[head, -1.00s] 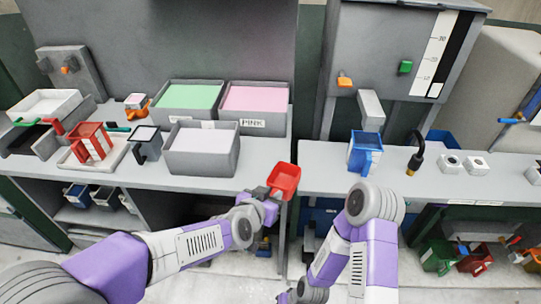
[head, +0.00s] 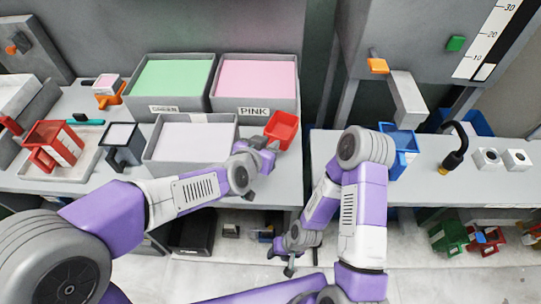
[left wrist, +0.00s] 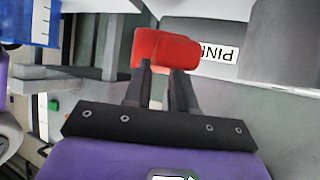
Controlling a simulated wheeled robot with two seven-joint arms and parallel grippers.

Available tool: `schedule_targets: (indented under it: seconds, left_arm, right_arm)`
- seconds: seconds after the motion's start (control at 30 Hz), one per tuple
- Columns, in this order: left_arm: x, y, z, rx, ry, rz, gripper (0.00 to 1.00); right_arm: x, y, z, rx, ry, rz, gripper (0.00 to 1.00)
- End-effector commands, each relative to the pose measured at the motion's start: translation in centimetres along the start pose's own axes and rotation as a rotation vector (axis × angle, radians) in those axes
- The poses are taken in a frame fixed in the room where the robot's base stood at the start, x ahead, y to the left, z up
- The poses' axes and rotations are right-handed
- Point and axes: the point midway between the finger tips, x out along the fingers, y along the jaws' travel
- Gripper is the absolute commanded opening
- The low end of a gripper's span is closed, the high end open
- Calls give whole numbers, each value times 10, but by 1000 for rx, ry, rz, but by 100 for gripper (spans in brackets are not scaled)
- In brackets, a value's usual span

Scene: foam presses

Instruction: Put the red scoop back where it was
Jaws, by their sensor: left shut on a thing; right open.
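The red scoop (head: 281,130) is held by my left gripper (head: 268,145), beside the front right corner of the bin labelled PINK (head: 254,111). In the head view its open top faces up and its inside looks red. In the left wrist view the fingers (left wrist: 160,82) are shut on the red scoop (left wrist: 168,50), with the PINK label behind it. I cannot tell whether the scoop touches the bin or the bench. My right gripper (head: 290,264) is open and empty, low in front of the bench.
A bin labelled GREEN (head: 170,106) and a white-filled bin (head: 192,165) stand left of the scoop. A red measuring container (head: 52,146) sits on a tray farther left. A blue container (head: 399,150) stands on the right bench, across a gap. A press (head: 410,100) stands behind it.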

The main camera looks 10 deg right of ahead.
Motion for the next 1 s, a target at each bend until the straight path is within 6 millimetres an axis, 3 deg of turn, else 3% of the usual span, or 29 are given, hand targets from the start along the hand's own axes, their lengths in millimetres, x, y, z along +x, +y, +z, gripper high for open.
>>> schedule_targets:
  seconds: [0.03,0.27,0.5,0.93,0.97,1.0]
  left_arm:
    - [8,0,14,-1,-2,0,0]
    - [19,0,33,-1,0,-1,0]
    - [38,-1,67,-2,-1,0,0]
    - [41,0,71,-1,2,0,0]
    - [40,0,71,-1,0,0,29]
    - [40,0,71,-1,0,0,35]
  right_arm:
    - [10,4,0,0,-1,0,43]
    - [22,9,-1,0,0,0,43]
    - [42,16,-2,0,0,0,43]
    - [46,17,-2,0,1,0,43]
    - [44,17,-2,0,0,0,43]
    - [44,17,-2,0,0,0,43]
